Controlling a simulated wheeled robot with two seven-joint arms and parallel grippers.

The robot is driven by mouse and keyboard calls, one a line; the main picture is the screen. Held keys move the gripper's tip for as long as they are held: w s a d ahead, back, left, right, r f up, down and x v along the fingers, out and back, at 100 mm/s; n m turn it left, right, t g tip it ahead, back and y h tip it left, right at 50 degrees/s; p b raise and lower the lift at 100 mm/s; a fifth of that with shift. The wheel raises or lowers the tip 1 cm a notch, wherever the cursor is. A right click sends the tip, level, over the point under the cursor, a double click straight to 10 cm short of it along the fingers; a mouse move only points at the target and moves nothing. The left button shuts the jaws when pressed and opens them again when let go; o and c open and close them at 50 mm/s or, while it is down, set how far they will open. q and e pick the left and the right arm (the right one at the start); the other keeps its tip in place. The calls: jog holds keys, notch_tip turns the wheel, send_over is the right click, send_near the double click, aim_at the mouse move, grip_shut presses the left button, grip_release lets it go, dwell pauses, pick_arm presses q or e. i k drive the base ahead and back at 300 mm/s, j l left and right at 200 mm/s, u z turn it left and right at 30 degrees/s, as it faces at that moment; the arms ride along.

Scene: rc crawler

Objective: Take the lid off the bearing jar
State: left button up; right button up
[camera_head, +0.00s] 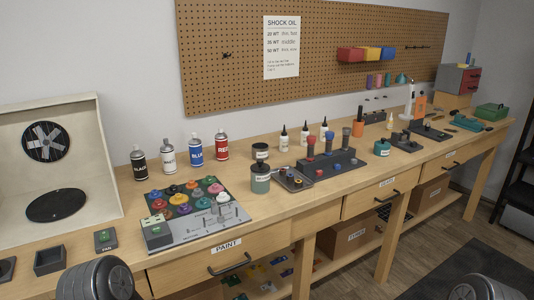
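A shorter teal container (382,149) with a label stands further right. Only dark rounded parts of my arms show at the bottom left and bottom right. Neither gripper's fingers are in view.
Left of the jar lies a board of coloured round pieces (185,208); a small dark tray (293,180) is close on its right. Spray cans (195,152) stand at back left. Bare bench (290,212) lies in front of the jar.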

aim_at(259, 167)
jog(key=i+l+u, duration=0.2)
jog(key=i+l, duration=0.2)
jog(key=l, duration=0.25)
jog(key=i+l, duration=0.2)
jog(key=l, duration=0.15)
jog(key=i+l+u, duration=0.25)
jog(key=l, duration=0.4)
jog(key=i+l+u, duration=0.1)
jog(key=i+l, duration=0.15)
jog(key=l, duration=0.15)
